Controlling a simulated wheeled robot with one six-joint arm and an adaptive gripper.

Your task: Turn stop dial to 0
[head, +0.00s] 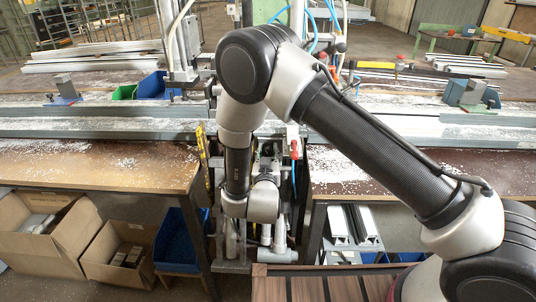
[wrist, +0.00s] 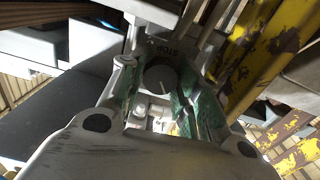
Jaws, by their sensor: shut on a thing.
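In the head view my arm reaches down to the front of the machine between the two benches, and the dial is hidden there.
Yellow scuffed bars (wrist: 249,62) stand close to the right of my gripper in the wrist view. In the head view a left bench (head: 95,165) and a right bench (head: 400,172) flank my arm. Cardboard boxes (head: 85,238) and a blue bin (head: 178,240) sit below left.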

